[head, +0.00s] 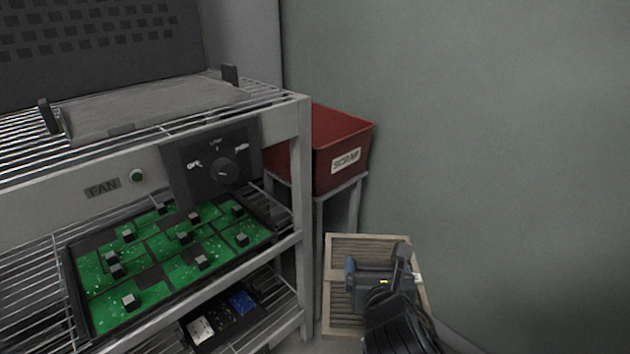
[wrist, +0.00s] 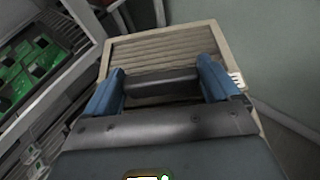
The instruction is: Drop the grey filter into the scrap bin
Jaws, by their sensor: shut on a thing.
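The grey filter (head: 339,313) is a rectangular pleated panel with a pale beige-grey frame. It shows in the head view at lower centre-right and fills the upper middle of the wrist view (wrist: 165,49). My gripper (head: 378,277) is in front of it, its blue fingers (wrist: 162,85) shut on a dark bar across the filter's face. The red scrap bin (head: 345,155), labelled SCRAP, stands on a grey stand behind and above the filter in the head view. The inside of the bin is mostly hidden.
A metal rack (head: 301,200) stands left of the filter and partly blocks the bin.

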